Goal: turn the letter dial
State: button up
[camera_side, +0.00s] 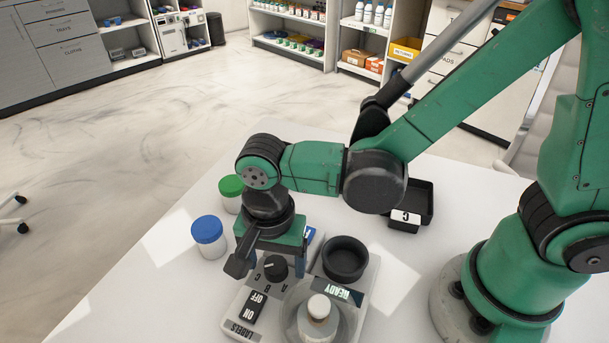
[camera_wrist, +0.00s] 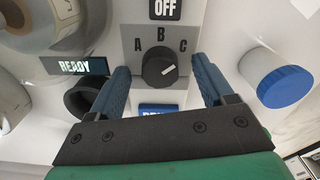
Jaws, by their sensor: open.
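The letter dial (camera_wrist: 156,74) is a round black knob on the label machine's grey panel (camera_wrist: 129,42). A, B and C are printed around it. Its white mark points right and slightly up in the wrist view, nearest to C. The dial (camera_side: 276,267) also shows in the side view, at the front of the machine. My gripper (camera_wrist: 160,66) is open, with one blue finger on each side of the dial and visible gaps between. In the side view, my gripper (camera_side: 272,263) points down over the panel. Whether the fingertips reach the knob's depth is unclear.
An ON/OFF switch (camera_side: 254,307) sits beside the dial. Blue-lidded (camera_side: 208,231) and green-lidded (camera_side: 231,187) jars stand left. A black tray (camera_side: 420,193) lies behind.

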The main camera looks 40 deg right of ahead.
grip_shut()
jog(key=shift+n, duration=0.4)
jog(key=n, duration=0.4)
jog(key=shift+n, duration=0.3)
jog(key=n, duration=0.4)
jog(key=shift+n, duration=0.3)
jog(key=n, duration=0.5)
jog(key=shift+n, duration=2.4)
